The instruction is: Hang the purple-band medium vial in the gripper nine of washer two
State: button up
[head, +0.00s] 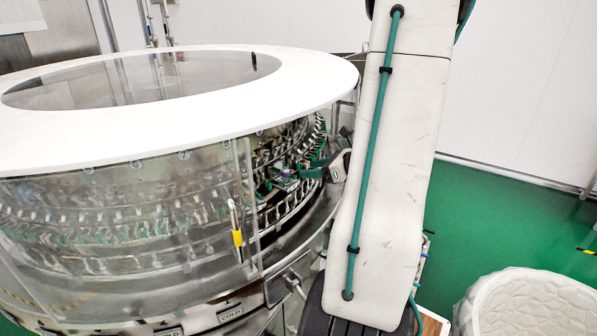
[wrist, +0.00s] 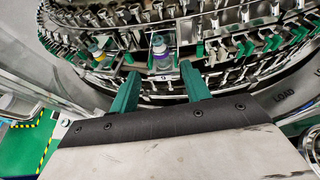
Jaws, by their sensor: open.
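In the wrist view my gripper (wrist: 160,74) is open, its two green fingers apart at the washer's lower ring of holders. A small clear vial (wrist: 163,58) with what looks like a purple band near its top stands between and just beyond the fingertips. It appears to hang at the ring holder, above a small label that looks like a 9 (wrist: 163,78). The fingers do not appear to touch it. In the head view my gripper (head: 310,172) reaches through the opening in the washer's side (head: 283,165); the vial is too small to tell there.
Another vial (wrist: 97,52) hangs in the ring to the left. Empty metal clips and green pieces (wrist: 245,45) crowd the ring on the right. The washer's clear guard (head: 120,215) and white top rim (head: 300,88) lie close to my arm. A white bin (head: 530,305) stands at lower right.

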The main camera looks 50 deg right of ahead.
jog(key=v, duration=0.3)
jog(key=shift+s+r, duration=0.15)
jog(key=shift+s, duration=0.25)
jog(key=shift+d, duration=0.1)
dwell(1.0)
